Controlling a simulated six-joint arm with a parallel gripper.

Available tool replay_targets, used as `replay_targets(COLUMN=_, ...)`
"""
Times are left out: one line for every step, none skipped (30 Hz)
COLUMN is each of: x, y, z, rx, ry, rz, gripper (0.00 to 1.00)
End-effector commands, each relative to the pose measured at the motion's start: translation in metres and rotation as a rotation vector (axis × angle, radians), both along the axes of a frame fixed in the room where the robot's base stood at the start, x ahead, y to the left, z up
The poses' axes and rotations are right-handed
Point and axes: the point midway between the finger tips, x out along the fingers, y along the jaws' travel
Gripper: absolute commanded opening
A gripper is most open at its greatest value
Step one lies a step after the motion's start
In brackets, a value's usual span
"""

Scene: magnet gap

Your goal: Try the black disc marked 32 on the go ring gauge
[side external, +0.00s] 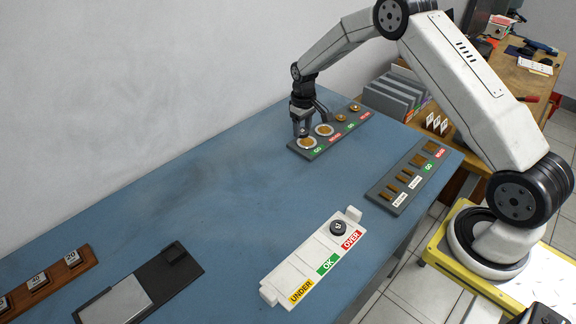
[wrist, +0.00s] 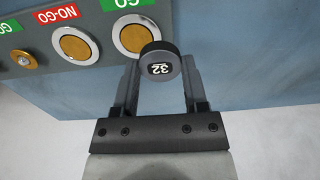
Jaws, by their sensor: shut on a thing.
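My gripper (side external: 302,134) is over the left end of the dark gauge plate (side external: 343,133) in the side view. In the wrist view my gripper (wrist: 160,66) is shut on the black disc marked 32 (wrist: 160,69), its label upside down. The disc overlaps the near edge of the go ring gauge (wrist: 131,38), a white ring with a golden centre beside a green GO label. The ring also shows under the gripper in the side view (side external: 307,143). The gap between disc and ring cannot be judged.
The NO-GO ring (wrist: 75,44) is beside the go ring, with smaller golden gauges beyond. A second gauge plate (side external: 388,203) lies to the right. A white sorting tray (side external: 290,262) marked UNDER, OK and OVER has a dark disc (side external: 338,228) by OVER. The blue table's middle is clear.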

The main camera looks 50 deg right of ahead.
Motion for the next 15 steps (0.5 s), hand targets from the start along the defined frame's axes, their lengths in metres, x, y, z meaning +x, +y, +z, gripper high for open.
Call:
replay_targets(x=0.002, y=-0.01, z=0.001, rx=0.0, ry=-0.001, rz=-0.004, gripper=0.04)
replay_targets(x=0.003, y=-0.015, z=0.002, rx=0.0, ry=-0.001, rz=-0.003, gripper=0.04)
replay_targets(x=0.004, y=-0.02, z=0.003, rx=0.0, ry=-0.001, rz=-0.002, gripper=0.04)
replay_targets(x=0.005, y=-0.023, z=0.003, rx=0.0, ry=-0.001, rz=-0.002, gripper=0.04)
replay_targets(x=0.005, y=-0.025, z=0.004, rx=0.0, ry=-0.001, rz=-0.001, gripper=0.04)
replay_targets(x=0.006, y=-0.028, z=0.004, rx=0.0, ry=0.0, rz=-0.001, gripper=0.04)
replay_targets(x=0.006, y=-0.03, z=0.004, rx=0.0, ry=0.0, rz=-0.001, gripper=0.04)
replay_targets(x=0.006, y=-0.031, z=0.005, rx=0.0, ry=0.0, rz=-0.001, gripper=0.04)
replay_targets(x=0.006, y=-0.032, z=0.005, rx=0.0, ry=0.0, rz=0.0, gripper=0.04)
replay_targets(x=0.006, y=-0.032, z=0.005, rx=0.0, ry=0.0, rz=0.0, gripper=0.04)
replay_targets(x=0.007, y=-0.032, z=0.005, rx=0.0, ry=0.0, rz=0.001, gripper=0.04)
replay_targets(x=0.007, y=-0.032, z=0.005, rx=0.0, ry=0.0, rz=0.001, gripper=0.04)
replay_targets(x=0.007, y=-0.032, z=0.005, rx=0.0, ry=0.0, rz=0.001, gripper=0.04)
replay_targets(x=0.006, y=-0.032, z=0.005, rx=0.0, ry=0.0, rz=0.001, gripper=0.04)
replay_targets(x=0.006, y=-0.032, z=0.005, rx=0.0, ry=0.0, rz=0.001, gripper=0.04)
